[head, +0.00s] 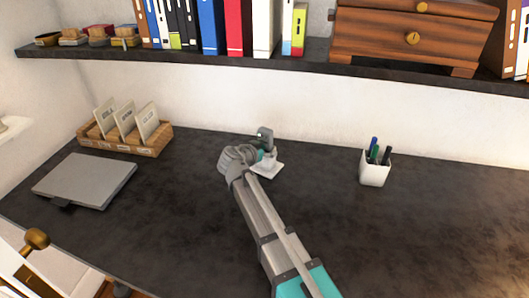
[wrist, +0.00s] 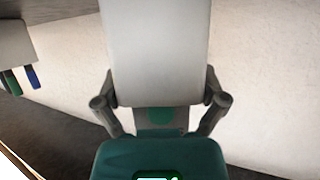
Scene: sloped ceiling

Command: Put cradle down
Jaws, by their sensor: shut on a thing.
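The cradle is a pale, white-grey piece. In the head view its flat, square white part (head: 270,170) shows at the end of my arm, over the back middle of the dark desk. My gripper (head: 264,155) is shut on it. In the wrist view the cradle (wrist: 155,50) fills the top middle as a broad plain face between the two fingers of my gripper (wrist: 158,100). My wrist hides part of the cradle in the head view. I cannot tell whether its underside touches the desk.
A white pen cup (head: 374,170) stands to the right. A wooden card box (head: 130,145) and a closed grey laptop (head: 85,180) are to the left. A shelf (head: 180,55) with books hangs above the back wall. The desk (head: 440,220) is clear at front right.

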